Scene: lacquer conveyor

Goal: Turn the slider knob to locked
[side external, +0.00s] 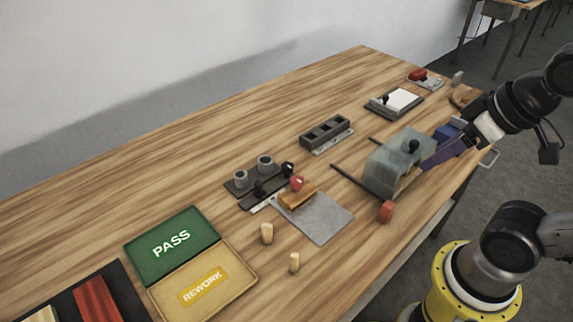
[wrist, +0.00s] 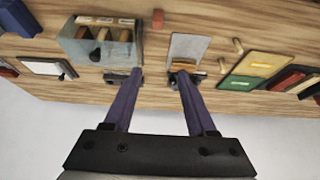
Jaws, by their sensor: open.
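No part is labelled as the slider knob, so I cannot tell for certain which it is. A black round knob (side external: 413,146) shows at the clear-walled box (side external: 385,170); a dark knob also shows at this box in the wrist view (wrist: 95,55). Another dark knob (side external: 259,188) is on the dark fixture with two grey cylinders (side external: 241,180). A panel with a white face (side external: 403,99) carries a small black knob (side external: 385,99). My gripper (wrist: 159,76) is open and empty, its purple fingers apart. In the side view my gripper (side external: 430,157) overlaps the box's right side.
A grey plate (side external: 325,222) with an orange-brown block (side external: 297,198) lies mid-table. A red-orange piece (side external: 386,211) stands near the front edge. Wooden pegs (side external: 267,233) stand near the green PASS tray (side external: 150,262) and yellow REWORK tray (side external: 228,305). The back left of the table is clear.

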